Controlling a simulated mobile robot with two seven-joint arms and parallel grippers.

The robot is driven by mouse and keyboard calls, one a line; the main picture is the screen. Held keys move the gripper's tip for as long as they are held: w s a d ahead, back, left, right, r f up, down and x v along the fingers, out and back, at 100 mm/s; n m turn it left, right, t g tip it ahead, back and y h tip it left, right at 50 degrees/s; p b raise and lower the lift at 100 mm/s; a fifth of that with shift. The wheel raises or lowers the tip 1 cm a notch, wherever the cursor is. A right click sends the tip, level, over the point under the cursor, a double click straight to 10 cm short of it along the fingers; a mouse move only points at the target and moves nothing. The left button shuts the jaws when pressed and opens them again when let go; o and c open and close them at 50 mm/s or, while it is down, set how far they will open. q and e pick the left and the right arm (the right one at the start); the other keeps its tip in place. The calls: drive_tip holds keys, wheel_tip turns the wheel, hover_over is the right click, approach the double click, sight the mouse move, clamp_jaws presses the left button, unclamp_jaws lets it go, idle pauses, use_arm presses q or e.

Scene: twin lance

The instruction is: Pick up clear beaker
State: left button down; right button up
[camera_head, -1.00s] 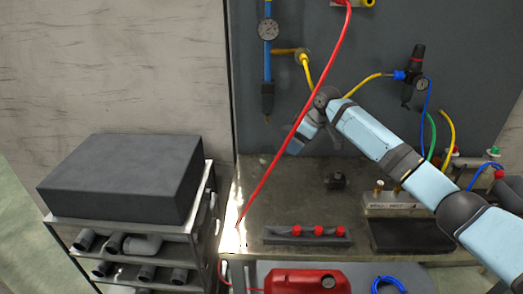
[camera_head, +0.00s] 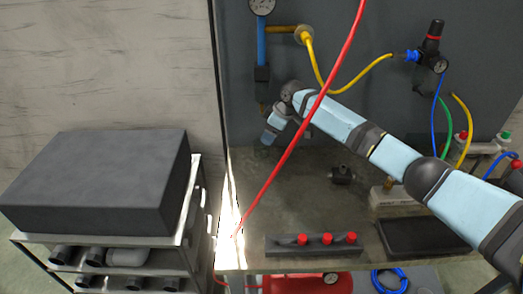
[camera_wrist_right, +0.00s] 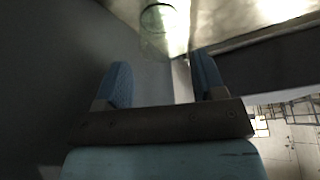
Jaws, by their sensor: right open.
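A clear round glass vessel, which looks like the clear beaker (camera_wrist_right: 158,20), stands on the bench top at the top of the right wrist view. My right gripper (camera_wrist_right: 162,78) is open there, its two blue fingers apart with nothing between them. The vessel lies beyond the fingertips, apart from them. In the head view my right gripper (camera_head: 265,141) is low over the back left of the bench, partly hidden by its own wrist. I cannot make out the beaker clearly in that view. My left gripper is not in view.
A red hose (camera_head: 300,135) hangs across the front of my right arm. A grey rack with red knobs (camera_head: 316,244) lies at the bench's (camera_head: 350,205) front. A black tray (camera_head: 412,236) is to the right. A dark box (camera_head: 95,185) sits on a cart at left.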

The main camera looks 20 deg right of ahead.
sight(262, 148)
drive_tip(key=shift+x, duration=2.75)
drive_tip(key=shift+a, duration=0.1)
drive_tip(key=c, duration=0.6)
drive_tip(key=shift+r, duration=0.1)
